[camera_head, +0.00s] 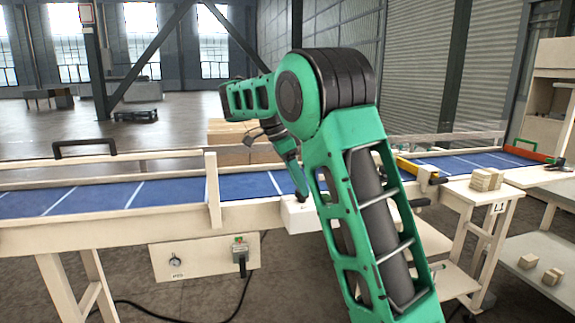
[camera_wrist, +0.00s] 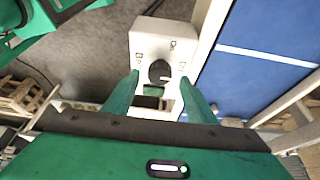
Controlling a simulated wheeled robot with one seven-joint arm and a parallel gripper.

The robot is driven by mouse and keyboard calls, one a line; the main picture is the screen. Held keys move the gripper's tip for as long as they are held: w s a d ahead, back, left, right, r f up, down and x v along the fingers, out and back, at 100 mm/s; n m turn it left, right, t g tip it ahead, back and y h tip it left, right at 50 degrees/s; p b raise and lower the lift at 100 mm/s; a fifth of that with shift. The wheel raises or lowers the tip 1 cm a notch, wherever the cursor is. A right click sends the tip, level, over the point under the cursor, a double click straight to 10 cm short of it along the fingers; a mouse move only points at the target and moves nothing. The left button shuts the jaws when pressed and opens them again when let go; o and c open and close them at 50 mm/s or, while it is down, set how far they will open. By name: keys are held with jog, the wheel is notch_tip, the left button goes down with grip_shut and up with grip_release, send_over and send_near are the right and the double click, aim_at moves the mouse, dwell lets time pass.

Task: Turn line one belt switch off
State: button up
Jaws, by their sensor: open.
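A white switch box (camera_wrist: 146,36) with a black round knob (camera_wrist: 159,72) shows in the wrist view. Small dark markings surround the knob; I cannot read them surely. A pale line on the knob points towards the right marking. In the head view the box (camera_head: 299,217) is on the near side of the blue belt (camera_head: 245,186), its knob not clearly seen. My gripper (camera_wrist: 160,88) is open, with one green finger on each side of the knob in the picture. I cannot tell if the fingers touch it. My gripper (camera_head: 301,192) is just above the box in the head view.
A panel (camera_head: 205,258) with a gauge and a plug or handle hangs below the belt's near rail. A wooden post (camera_head: 212,190) stands left of the box. Wood blocks (camera_head: 486,179) lie on a stand at right. A black cable runs on the floor.

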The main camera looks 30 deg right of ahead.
jog(key=v, duration=0.9)
dwell(0.5)
dwell(0.4)
jog(key=s+d+f+n+g+y, duration=0.1)
jog(key=s+d+f+n+y, duration=0.2)
jog(key=s+d, duration=0.45)
jog(key=s+d+f+n+g, duration=0.15)
jog(key=s+d+f, duration=0.35)
jog(key=s, duration=0.5)
jog(key=s+a+f+n+t, duration=0.1)
jog(key=s+a+f+n, duration=0.2)
jog(key=s, duration=0.3)
jog(key=s+a+f+n+t+y, duration=0.1)
jog(key=s+a+f+n, duration=0.3)
jog(key=s+a+f, duration=0.1)
jog(key=s+a+f+n+t, duration=0.2)
jog(key=s+a+f+n, duration=0.1)
jog(key=s, duration=0.6)
notch_tip(320, 180, down, 2)
jog(key=shift+a+f+y, duration=0.15)
jog(key=shift+a+y, duration=0.15)
jog(key=shift+a, duration=0.4)
jog(key=shift+n, duration=0.25)
